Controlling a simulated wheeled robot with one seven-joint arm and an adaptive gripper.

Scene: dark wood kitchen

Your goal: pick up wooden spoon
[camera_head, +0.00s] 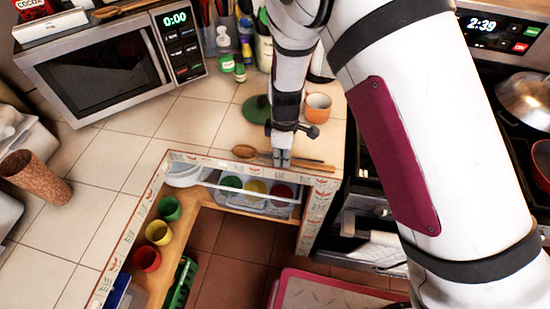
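The wooden spoon (244,151) lies on the tiled counter near its inner front edge, with its bowl to the left. Its handle runs right behind or under my gripper, and a wooden length shows again on the right side. A second thin wooden utensil may lie alongside it; I cannot tell for sure. My gripper (281,158) points down at the spoon's handle, with its fingertips at or just above it. The fingers look close together. The fingers hide that stretch of handle, so I cannot tell whether they grip it.
An orange-white cup (318,107) and a green round object (257,109) stand just behind my gripper. A microwave (110,65) is at the back left, and a stove (515,100) is at the right. Colored cups (158,233) sit on a shelf below the counter. The left counter has clear tiles.

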